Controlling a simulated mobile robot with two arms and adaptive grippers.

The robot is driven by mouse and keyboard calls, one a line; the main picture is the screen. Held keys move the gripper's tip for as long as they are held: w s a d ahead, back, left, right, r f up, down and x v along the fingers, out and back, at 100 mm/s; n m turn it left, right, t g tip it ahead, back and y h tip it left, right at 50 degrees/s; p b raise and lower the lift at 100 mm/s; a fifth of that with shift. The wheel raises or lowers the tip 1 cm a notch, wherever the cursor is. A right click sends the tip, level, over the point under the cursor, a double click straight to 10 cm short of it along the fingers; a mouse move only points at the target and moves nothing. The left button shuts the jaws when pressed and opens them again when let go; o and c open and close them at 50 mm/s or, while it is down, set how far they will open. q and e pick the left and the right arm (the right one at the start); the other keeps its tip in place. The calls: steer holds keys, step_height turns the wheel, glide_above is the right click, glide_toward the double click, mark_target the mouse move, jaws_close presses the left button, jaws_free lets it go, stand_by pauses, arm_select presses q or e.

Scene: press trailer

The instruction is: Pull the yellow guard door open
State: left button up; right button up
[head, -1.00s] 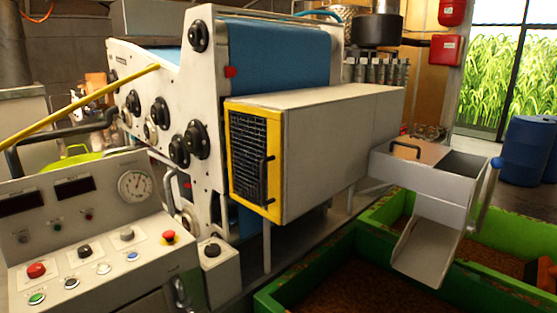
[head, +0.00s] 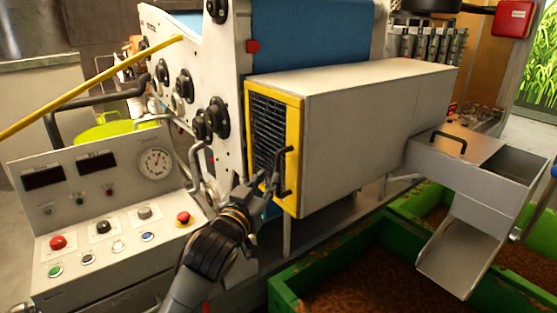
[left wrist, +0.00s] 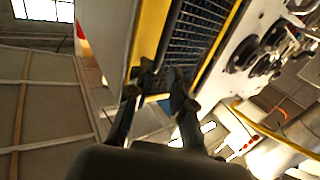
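The yellow guard door (head: 293,120), a yellow frame around dark mesh, sits flush on the end of a grey box-like housing and looks closed. Its black bar handle (head: 280,168) stands upright on the right side of the frame. My left gripper (head: 262,190) reaches up from below to the handle's lower part. The left wrist view shows its two fingers (left wrist: 163,82) apart, with the yellow frame (left wrist: 150,35) and the dark handle bar (left wrist: 170,35) just beyond the tips. Whether the fingers touch the handle is hard to tell. My right gripper is not in view.
A control panel (head: 120,215) with buttons and a gauge stands at the left, close to my left arm. Green bins (head: 330,270) filled with brown material lie below the housing. A metal chute (head: 465,235) stands at the right. A yellow rail (head: 90,85) crosses the upper left.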

mark_target(277, 166)
arm_select(q)
steer(key=p+x, duration=0.2)
steer(key=x, duration=0.4)
steer(key=shift+w+d, duration=0.1)
steer(key=shift+w, duration=0.2)
steer(key=shift+x, duration=0.8)
steer(key=shift+f, duration=0.1)
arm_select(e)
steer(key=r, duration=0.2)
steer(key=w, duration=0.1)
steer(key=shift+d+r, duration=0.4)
arm_select(q)
jaws_close()
